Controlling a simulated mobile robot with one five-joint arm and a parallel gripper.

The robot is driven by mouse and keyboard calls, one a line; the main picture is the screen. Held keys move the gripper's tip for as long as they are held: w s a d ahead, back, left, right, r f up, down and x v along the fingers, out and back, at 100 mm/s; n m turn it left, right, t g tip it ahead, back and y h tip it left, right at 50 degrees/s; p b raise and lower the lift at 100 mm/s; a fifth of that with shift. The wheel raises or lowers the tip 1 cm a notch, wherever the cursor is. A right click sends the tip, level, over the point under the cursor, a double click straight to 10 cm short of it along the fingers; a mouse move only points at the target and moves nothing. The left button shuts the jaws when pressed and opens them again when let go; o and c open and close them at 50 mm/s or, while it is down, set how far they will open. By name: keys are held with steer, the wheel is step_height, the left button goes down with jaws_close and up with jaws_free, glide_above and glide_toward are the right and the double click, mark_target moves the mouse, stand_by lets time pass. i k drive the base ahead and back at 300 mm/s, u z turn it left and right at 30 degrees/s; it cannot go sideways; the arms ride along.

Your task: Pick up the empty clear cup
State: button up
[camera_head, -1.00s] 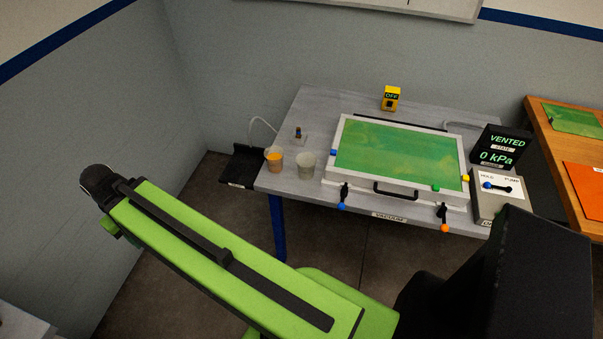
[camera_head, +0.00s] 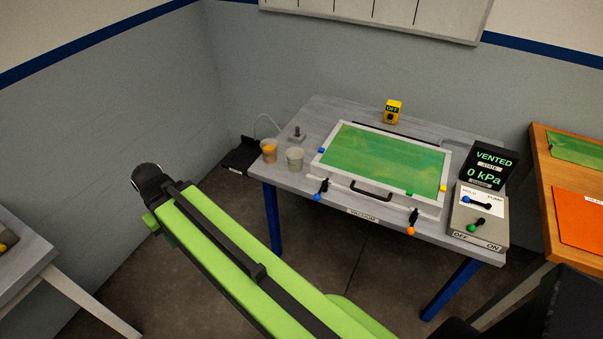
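A clear cup (camera_head: 295,159) with pale, greyish walls stands upright on the left front part of the grey vacuum table (camera_head: 310,120). I cannot make out anything in it. Just left of it stands a similar cup (camera_head: 269,154) with orange at its top. My green arm reaches from the bottom of the view up to the left, ending in a dark rounded joint in front of the table's left side. No gripper fingers show, and the arm's end is well apart from the cups.
A white-framed box with a green sheet (camera_head: 380,158) fills the table's middle. A vacuum panel reading VENTED, 0 kPa (camera_head: 489,165) is at right. Another table (camera_head: 25,255) stands lower left, an orange-topped bench (camera_head: 545,190) right.

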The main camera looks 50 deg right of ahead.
mark_target(295, 156)
steer(key=z, duration=0.15)
steer(key=i, duration=0.9)
steer(key=u, duration=0.05)
